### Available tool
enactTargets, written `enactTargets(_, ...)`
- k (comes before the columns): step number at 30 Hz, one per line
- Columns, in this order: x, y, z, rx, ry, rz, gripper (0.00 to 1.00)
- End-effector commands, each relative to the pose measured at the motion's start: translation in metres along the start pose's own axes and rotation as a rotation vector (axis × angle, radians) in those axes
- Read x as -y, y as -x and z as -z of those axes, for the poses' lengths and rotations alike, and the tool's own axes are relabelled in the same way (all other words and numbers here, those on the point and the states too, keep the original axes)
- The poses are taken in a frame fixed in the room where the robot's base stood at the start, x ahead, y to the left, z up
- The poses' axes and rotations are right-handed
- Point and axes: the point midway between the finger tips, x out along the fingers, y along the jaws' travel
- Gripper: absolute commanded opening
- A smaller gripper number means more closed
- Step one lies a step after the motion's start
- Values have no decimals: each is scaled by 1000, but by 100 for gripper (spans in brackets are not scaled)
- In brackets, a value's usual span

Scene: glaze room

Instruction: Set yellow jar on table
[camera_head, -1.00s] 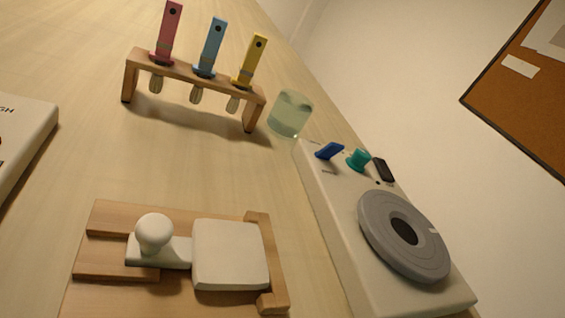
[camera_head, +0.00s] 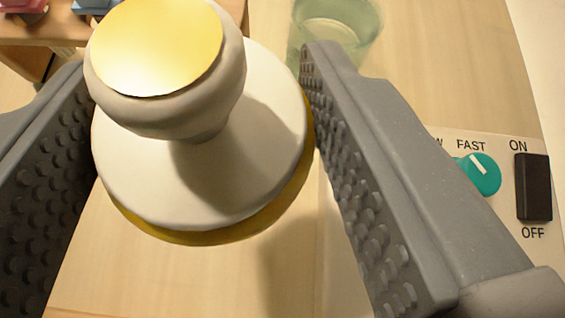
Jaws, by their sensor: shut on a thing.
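The yellow jar (camera_head: 200,236) is seen from above between my fingers. Its pale lid (camera_head: 255,130) has a round knob with a yellow top, and a yellow edge shows below the lid. My gripper (camera_head: 200,110) is shut on the jar, with a studded grey finger on each side. The jar hides most of its own body and what is under it. The light wooden table (camera_head: 430,70) shows around it. I cannot tell whether the jar's base touches the table.
A green translucent cup (camera_head: 335,30) stands just beyond the right fingertip. A pale control panel with a teal knob (camera_head: 479,174) and a black switch (camera_head: 533,187) is at the right. Part of a wooden rack (camera_head: 40,28) is at the upper left. Bare table lies at the upper right.

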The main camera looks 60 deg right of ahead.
Motion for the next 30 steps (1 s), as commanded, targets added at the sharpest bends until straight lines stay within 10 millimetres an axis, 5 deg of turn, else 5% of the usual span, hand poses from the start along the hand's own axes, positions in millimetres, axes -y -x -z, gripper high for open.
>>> enactTargets(18, 1, -39, -72, 2, 1, 1, 20)
enactTargets(26, 1, -41, -75, -2, 0, 1, 20)
enactTargets(27, 1, -41, -76, -2, 0, 1, 62)
enactTargets(30, 0, -41, -75, -2, -1, 1, 72)
